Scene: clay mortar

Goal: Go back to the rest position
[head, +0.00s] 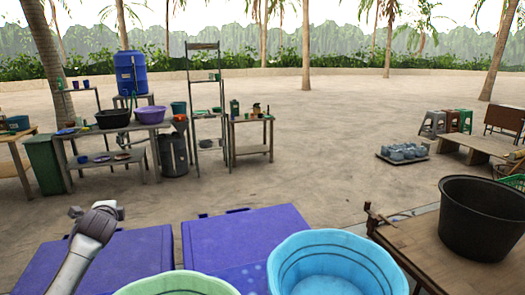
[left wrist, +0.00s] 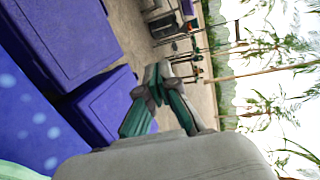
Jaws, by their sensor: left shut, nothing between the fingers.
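My left arm rises at the lower left of the head view, and its grey wrist shows above the purple crates. My left gripper (left wrist: 160,78) shows in the left wrist view, with its green and grey fingers closed together at the tips and nothing between them. It points out over the open ground, clear of the purple crates. My right gripper is in neither view.
Purple crates (head: 245,250) stand just in front of me. A light blue tub (head: 338,238) and a green tub (head: 175,287) are close at the bottom. A black bucket (head: 483,217) sits on a wooden table (head: 430,250) at right.

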